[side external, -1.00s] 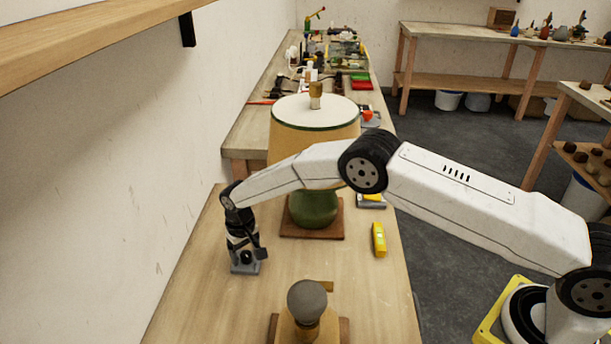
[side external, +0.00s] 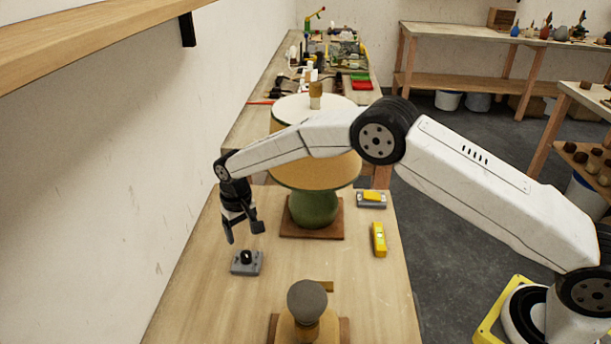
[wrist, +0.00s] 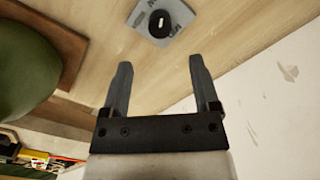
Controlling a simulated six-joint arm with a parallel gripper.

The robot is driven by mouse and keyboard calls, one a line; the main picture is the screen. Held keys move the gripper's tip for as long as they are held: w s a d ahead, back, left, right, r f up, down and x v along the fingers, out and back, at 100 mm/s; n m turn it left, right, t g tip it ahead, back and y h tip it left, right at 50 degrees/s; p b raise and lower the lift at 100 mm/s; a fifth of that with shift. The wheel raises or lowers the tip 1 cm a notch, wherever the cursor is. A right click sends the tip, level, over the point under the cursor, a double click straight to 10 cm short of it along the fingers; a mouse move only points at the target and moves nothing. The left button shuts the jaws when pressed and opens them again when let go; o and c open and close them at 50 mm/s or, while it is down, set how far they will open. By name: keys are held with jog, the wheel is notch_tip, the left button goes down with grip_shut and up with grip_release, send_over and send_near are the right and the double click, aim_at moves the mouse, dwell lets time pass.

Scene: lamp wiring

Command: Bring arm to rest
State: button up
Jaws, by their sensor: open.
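My gripper (side external: 244,234) is open and empty, in the air above the wooden table, with its fingers pointing down. A small grey box with a black knob (side external: 246,263) sits on the table just below and in front of the fingertips, apart from them. In the wrist view my gripper (wrist: 158,75) shows two spread fingers with nothing between them. The grey box (wrist: 162,20) lies beyond the fingertips, its round black knob carrying a pale mark.
A yellow level (side external: 379,239) and a grey-and-yellow item (side external: 371,199) lie right of the lamp. A round grey-topped fixture (side external: 307,300) stands at the front. A wall is close on the left, with a shelf (side external: 90,38) above. A cluttered bench (side external: 255,125) is behind.

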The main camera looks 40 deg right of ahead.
jog(key=shift+d+r, duration=0.1)
dwell(0.3)
jog(key=shift+s+d+r, duration=0.1)
jog(key=shift+d+r, duration=0.05)
jog(key=shift+r, duration=0.05)
jog(key=s+d+r+t, duration=0.1)
jog(key=s+d+r, duration=0.7)
jog(key=s+d, duration=0.2)
jog(key=s+d+r, duration=0.1)
jog(key=s+d, duration=0.2)
jog(key=s, duration=0.6)
jog(key=s+d+r+t, duration=0.1)
jog(key=s+d, duration=0.3)
jog(key=s, duration=0.6)
jog(key=shift+s+t, duration=0.15)
jog(key=shift+t, duration=0.15)
jog(key=shift+d, duration=0.1)
